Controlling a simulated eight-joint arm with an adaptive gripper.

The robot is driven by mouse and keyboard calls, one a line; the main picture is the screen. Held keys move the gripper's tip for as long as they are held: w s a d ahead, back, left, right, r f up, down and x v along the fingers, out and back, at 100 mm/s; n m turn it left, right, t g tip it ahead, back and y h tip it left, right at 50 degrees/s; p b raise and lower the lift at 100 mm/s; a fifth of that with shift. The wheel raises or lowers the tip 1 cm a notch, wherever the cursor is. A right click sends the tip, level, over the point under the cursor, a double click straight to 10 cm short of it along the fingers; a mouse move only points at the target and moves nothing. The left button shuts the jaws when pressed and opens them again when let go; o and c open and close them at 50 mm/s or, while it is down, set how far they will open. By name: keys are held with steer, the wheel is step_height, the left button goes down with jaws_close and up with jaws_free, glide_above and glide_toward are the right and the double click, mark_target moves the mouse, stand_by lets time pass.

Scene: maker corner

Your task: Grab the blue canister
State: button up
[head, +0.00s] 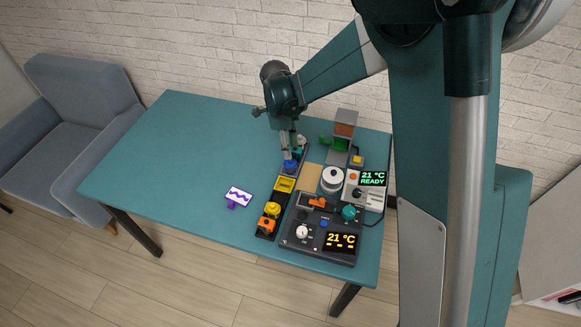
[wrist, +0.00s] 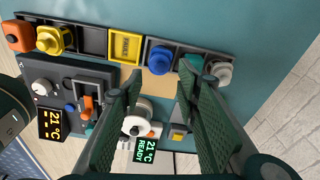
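The blue canister (head: 290,166) stands upright in a long black rack (head: 264,235) on the teal table. In the wrist view the blue canister (wrist: 160,58) shows just past the gap between my fingertips. My gripper (head: 293,153) is over the rack at the blue canister, fingers pointing down. In the wrist view my gripper (wrist: 158,76) has its fingers wide apart with nothing held between them. I cannot tell whether the fingertips reach down beside the canister.
The rack also holds an orange canister (wrist: 17,35), a yellow canister (wrist: 54,39), a yellow-framed slot (wrist: 125,45), a teal canister (wrist: 191,64) and a white one (wrist: 220,71). A control box (head: 322,236) and white spool (head: 332,180) stand right of it. The table's left side is mostly clear.

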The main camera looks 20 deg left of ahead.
steer(key=shift+d+f, duration=0.1)
steer(key=shift+f, duration=0.9)
steer(key=shift+f, duration=0.15)
steer(key=shift+d+f+b, duration=0.15)
steer(key=shift+f+b, duration=0.15)
steer(key=shift+f, duration=0.95)
steer(key=shift+d+f+b, duration=0.15)
steer(key=shift+f+b, duration=0.1)
steer(key=shift+f, duration=0.95)
steer(key=c, duration=0.6)
steer(key=shift+r, duration=0.15)
steer(key=shift+c, duration=0.2)
steer(key=shift+r+p, duration=0.7)
steer(key=shift+r, duration=4.2)
